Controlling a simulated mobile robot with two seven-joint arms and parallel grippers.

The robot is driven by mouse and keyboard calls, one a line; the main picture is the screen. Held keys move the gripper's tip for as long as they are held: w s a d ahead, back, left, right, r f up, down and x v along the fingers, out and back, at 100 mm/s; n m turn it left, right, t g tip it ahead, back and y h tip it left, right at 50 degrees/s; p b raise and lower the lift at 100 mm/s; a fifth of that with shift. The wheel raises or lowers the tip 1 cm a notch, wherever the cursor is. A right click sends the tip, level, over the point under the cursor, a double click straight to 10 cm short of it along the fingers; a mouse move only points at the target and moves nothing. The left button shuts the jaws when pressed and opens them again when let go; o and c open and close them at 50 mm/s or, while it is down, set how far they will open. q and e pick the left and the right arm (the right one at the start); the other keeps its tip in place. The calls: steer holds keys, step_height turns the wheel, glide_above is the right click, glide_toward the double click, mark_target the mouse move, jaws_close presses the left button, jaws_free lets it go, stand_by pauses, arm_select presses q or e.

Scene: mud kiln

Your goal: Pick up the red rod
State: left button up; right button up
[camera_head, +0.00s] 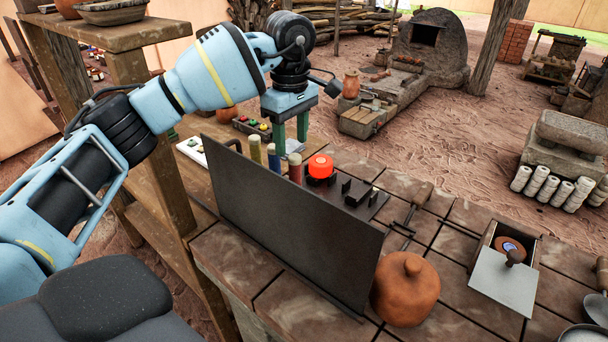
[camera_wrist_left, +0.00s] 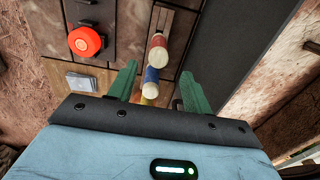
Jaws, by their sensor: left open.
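The red rod (camera_head: 295,172) stands upright at the right end of a short row behind the dark upright panel. In the left wrist view the red rod (camera_wrist_left: 157,54) lies just past the fingertips, roughly in line with the gap between them. A blue rod (camera_head: 273,160) and a yellow rod (camera_head: 255,150) stand to its left. My left gripper (camera_head: 291,138) is open, with its green fingers pointing down above and behind the row. In the left wrist view its fingers (camera_wrist_left: 158,72) are spread and nothing is gripped. My right gripper is out of view.
The dark panel (camera_head: 300,225) stands in front of the rods. A glowing red-orange button (camera_head: 320,167) sits close to the red rod's right, with a dark slotted block (camera_head: 350,192) beyond. A lidded clay pot (camera_head: 406,289) and an open box (camera_head: 505,270) occupy the tiled top.

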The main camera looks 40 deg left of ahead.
mark_target(295, 156)
arm_select(q)
steer(key=shift+s+f, duration=0.1)
steer(key=shift+f, duration=0.35)
steer(key=shift+w+d+f, duration=0.1)
steer(key=shift+w+f, duration=0.05)
steer(key=shift+f, duration=1.6)
steer(key=shift+w+d+f, duration=0.1)
steer(key=shift+f, duration=1.6)
jaws_close()
steer(key=shift+r, duration=5)
steer(key=shift+r+p, duration=0.1)
steer(key=shift+p, duration=0.35)
